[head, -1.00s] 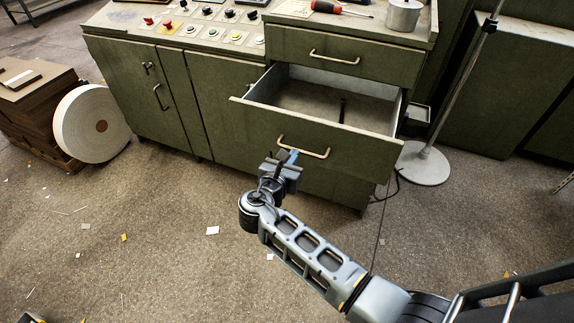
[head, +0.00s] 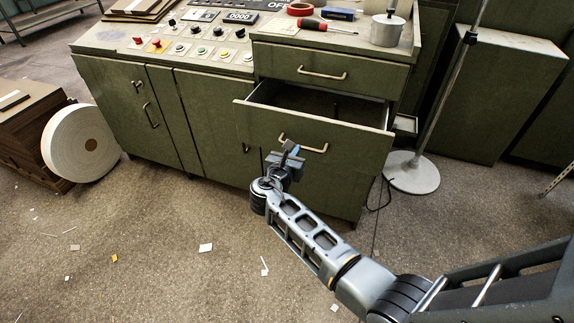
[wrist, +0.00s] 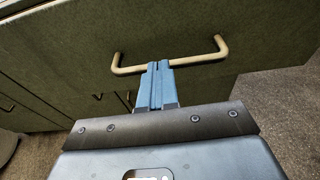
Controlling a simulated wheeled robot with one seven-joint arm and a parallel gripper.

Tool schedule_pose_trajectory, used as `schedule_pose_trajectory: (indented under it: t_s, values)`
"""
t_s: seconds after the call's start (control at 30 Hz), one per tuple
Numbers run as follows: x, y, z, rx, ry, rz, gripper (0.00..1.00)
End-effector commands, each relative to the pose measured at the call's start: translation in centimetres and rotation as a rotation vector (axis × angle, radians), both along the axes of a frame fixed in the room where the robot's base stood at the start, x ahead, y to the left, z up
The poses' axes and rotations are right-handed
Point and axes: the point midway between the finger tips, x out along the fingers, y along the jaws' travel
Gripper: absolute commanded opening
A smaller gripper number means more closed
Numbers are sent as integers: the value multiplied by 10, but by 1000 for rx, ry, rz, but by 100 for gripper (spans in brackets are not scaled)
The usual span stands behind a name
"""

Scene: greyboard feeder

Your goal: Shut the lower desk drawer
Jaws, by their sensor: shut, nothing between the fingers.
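The lower desk drawer (head: 350,143) is green with a pale bar handle (head: 318,149) and stands partly open, its dark inside showing above the front. My gripper (head: 287,148) is at the drawer front by the left part of the handle. In the wrist view the blue fingers (wrist: 157,78) are closed together, and their tips overlap the middle of the handle (wrist: 196,60). I cannot tell whether they touch the handle or the drawer front. The upper drawer (head: 345,76) above it is shut.
The worktop holds a screwdriver (head: 312,24), a metal pot (head: 387,29) and a control panel (head: 190,45). A stand with a round base (head: 412,173) is right of the drawer. A white roll (head: 75,147) stands at left. The floor in front is mostly clear, with paper scraps.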

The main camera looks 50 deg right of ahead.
Motion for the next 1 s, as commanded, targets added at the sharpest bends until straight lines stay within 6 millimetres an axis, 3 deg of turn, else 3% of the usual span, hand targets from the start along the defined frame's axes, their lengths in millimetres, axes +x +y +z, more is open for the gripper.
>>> schedule_pose_trajectory:
  t_s: [0.2, 0.5, 0.73, 1.0]
  values:
    - [21, -60, -1, -1, -2, -6, 0]
    - [45, -125, -2, -1, -3, -3, 0]
    - [55, -154, -2, -1, -1, -2, 0]
    - [61, -166, 1, -1, -1, 1, 0]
